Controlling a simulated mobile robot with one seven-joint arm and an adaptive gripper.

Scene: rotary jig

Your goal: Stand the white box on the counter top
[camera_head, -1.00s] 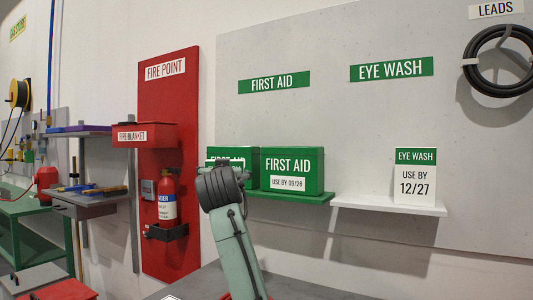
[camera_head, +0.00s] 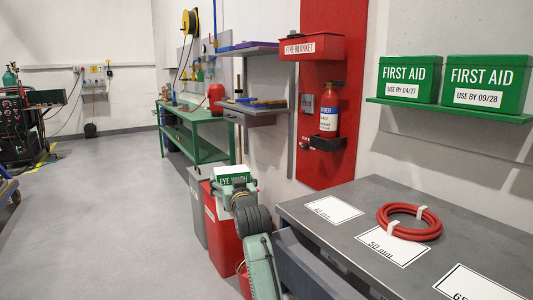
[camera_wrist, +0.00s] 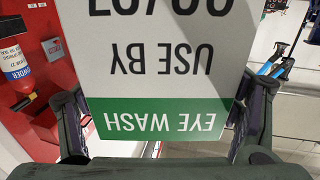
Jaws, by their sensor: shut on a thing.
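The white box (camera_wrist: 160,50) with a green EYE WASH band is held between the two fingers of my gripper (camera_wrist: 160,105) in the wrist view. Its lettering is upside down there, and its date is cut off by the frame's edge. In the head view the box (camera_head: 236,174) is small, left of the counter and apart from it, with my gripper (camera_head: 241,194) around it, partly hidden by my arm. The grey counter top (camera_head: 335,238) lies to the right, and the box is not over it.
White cards (camera_head: 333,209) and a red coiled hose (camera_head: 409,221) lie on the counter. Bare counter shows between and behind them. Red and grey bins (camera_head: 222,235) stand beside my arm. A shelf (camera_head: 450,110) with two green FIRST AID boxes is above the counter.

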